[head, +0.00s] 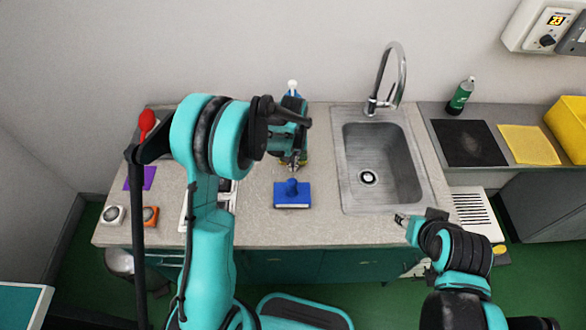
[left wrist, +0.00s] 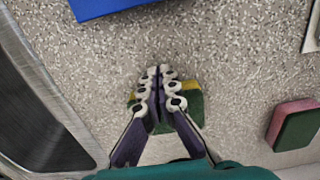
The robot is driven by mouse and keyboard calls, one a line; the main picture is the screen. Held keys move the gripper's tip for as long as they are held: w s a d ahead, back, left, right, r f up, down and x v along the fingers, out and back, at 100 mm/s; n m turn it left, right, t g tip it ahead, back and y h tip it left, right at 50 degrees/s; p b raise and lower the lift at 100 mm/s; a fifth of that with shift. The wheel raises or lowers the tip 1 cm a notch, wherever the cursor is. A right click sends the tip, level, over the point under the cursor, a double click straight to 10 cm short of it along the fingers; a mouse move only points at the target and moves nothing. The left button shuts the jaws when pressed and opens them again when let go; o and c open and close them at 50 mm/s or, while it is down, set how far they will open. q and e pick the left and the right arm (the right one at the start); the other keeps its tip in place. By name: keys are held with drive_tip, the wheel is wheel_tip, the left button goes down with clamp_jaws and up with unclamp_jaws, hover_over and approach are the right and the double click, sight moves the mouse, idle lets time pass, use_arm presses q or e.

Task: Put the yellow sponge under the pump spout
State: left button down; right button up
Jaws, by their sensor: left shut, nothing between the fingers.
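The yellow sponge with a green side (left wrist: 195,106) lies on the counter in the left wrist view, mostly hidden behind my fingers. My left gripper (left wrist: 160,71) is shut with nothing between its fingers, over the sponge; I cannot tell whether it touches it. In the head view my left gripper (head: 293,167) points down at the counter behind a blue block-like object. The pump bottle (head: 292,86) stands behind it; its white top shows, and my gripper hides most of its body and spout. My right gripper (head: 402,218) is near the counter's front edge, too small to read.
The blue object (head: 292,197) sits at the counter front. A pink and green sponge (left wrist: 295,125) lies to the right in the left wrist view. The sink (head: 385,150) with a tall faucet (head: 398,70) is right of my left gripper. A yellow mat (head: 530,145) lies farther right.

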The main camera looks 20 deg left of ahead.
use_arm(q)
drive_tip(key=shift+w+a, duration=0.1)
drive_tip(key=shift+w, duration=0.2)
drive_tip(key=w, duration=0.2)
drive_tip(key=w+a, duration=0.1)
drive_tip(key=w, duration=0.3)
drive_tip(key=shift+a+b, duration=0.35)
drive_tip(key=shift+a, duration=0.05)
